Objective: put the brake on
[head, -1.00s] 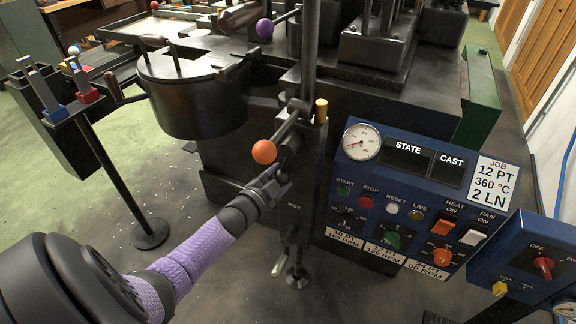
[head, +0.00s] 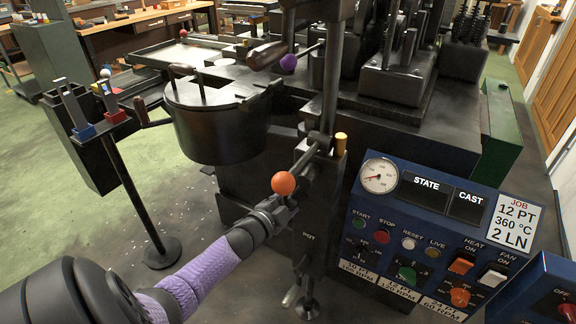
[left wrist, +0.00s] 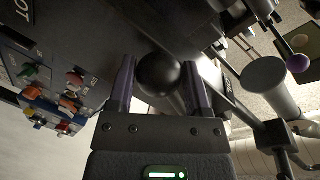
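My left gripper (head: 284,205) reaches in from the lower left, just below an orange ball knob (head: 284,183) at the front of the machine. In the left wrist view its two fingers (left wrist: 160,88) stand apart, with a black ball knob (left wrist: 158,75) between them near the tips. Small gaps seem to show beside the ball; firm contact is not clear. In the head view the black knob is hidden or lost against the dark gripper. No part is readably labelled as the brake. My right gripper is not in view.
A blue control panel (head: 400,281) with a gauge, switches and knobs stands close on the right. A dark round pot (head: 218,128) is behind my gripper. A purple ball knob (head: 288,63) sits higher up. A stand (head: 132,190) with a box is at left; green floor there is open.

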